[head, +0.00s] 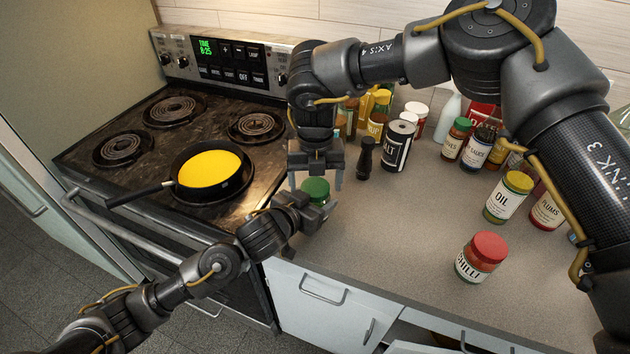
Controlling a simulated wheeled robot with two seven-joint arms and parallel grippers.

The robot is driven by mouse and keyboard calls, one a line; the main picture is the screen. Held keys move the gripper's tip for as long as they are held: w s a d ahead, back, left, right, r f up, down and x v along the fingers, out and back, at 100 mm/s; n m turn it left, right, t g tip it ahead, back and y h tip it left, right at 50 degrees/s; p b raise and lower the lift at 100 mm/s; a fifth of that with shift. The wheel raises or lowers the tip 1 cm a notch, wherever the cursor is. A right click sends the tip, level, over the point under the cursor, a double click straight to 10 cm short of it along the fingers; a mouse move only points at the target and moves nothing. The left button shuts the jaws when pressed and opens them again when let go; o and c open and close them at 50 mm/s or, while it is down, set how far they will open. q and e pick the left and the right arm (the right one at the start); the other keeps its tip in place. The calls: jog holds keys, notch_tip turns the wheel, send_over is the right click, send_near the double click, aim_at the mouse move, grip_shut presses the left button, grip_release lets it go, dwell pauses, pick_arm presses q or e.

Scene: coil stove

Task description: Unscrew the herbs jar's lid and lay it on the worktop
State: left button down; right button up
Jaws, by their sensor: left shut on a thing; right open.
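A jar with a green lid (316,188) stands near the front edge of the worktop, right of the stove; it appears to be the herbs jar, though its label cannot be read. My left gripper (312,217) comes in low from the left and is shut on the jar's body, hiding most of it. My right gripper (316,182) points down from above, its fingers apart on either side of the green lid. I cannot tell whether they touch the lid. The lid is on the jar.
A pan (240,188) with yellow contents sits on the stove, its handle toward the left. A chilli jar (481,257) and an oil jar (508,197) stand to the right. A dark grinder (365,158) and a salt tin (397,146) stand behind. An open drawer shows below.

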aim_at(316, 187)
notch_tip(316, 187, up, 4)
jog(key=shift+r, duration=0.15)
jog(key=shift+a+r, duration=0.3)
jog(key=shift+r, duration=0.35)
jog(key=shift+c, duration=0.4)
jog(key=m, duration=0.2)
jog(key=r+m, duration=0.1)
jog(key=m, duration=0.2)
jog(key=shift+r+m, duration=0.3)
jog(key=shift+r, duration=0.1)
jog(key=m, duration=0.4)
jog(key=shift+d+r, duration=0.15)
jog(key=shift+d, duration=0.1)
jog(key=shift+f, duration=4)
